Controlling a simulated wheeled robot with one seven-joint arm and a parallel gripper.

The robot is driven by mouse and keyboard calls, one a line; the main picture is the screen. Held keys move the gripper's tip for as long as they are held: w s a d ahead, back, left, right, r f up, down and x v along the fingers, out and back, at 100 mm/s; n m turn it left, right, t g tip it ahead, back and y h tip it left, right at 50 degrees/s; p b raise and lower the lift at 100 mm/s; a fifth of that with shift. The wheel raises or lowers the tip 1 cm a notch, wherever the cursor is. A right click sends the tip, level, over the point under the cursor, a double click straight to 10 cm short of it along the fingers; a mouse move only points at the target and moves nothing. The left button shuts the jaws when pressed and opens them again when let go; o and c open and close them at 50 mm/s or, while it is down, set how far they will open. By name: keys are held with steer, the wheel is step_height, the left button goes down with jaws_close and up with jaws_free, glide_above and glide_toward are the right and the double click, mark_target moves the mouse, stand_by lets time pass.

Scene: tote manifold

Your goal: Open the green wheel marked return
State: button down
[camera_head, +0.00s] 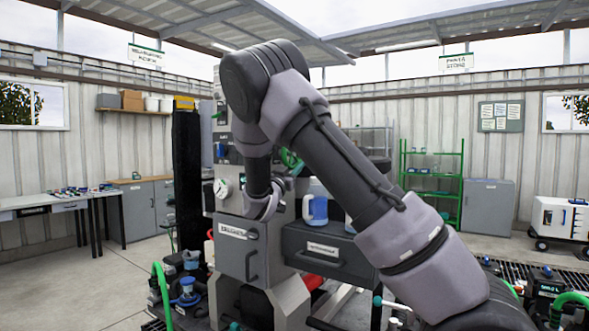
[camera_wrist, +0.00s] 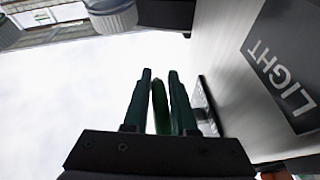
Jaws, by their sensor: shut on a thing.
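A green wheel (camera_head: 291,160) shows partly on the grey panel in the head view, just right of my forearm and partly hidden by it. In the wrist view my gripper (camera_wrist: 160,76) has its two dark green fingers on either side of a narrow green piece (camera_wrist: 160,106), which looks like part of the wheel's rim seen edge-on. The gripper is shut on that piece. The rest of the wheel and any return mark cannot be seen. In the head view my gripper's fingers are hidden behind the arm.
A panel marked LIGHT (camera_wrist: 285,70) stands close on the right in the wrist view. In the head view a pressure gauge (camera_head: 221,188) is left of my wrist.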

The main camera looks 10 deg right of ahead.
steer(key=shift+s+d, duration=0.1)
steer(key=shift+d, duration=0.05)
steer(key=c, duration=0.8)
jaws_free()
steer(key=shift+d, duration=0.1)
steer(key=shift+s+a, duration=0.1)
steer(key=shift+a, duration=0.15)
steer(key=v, duration=1)
steer(key=shift+s+f, duration=0.15)
steer(key=shift+s, duration=0.05)
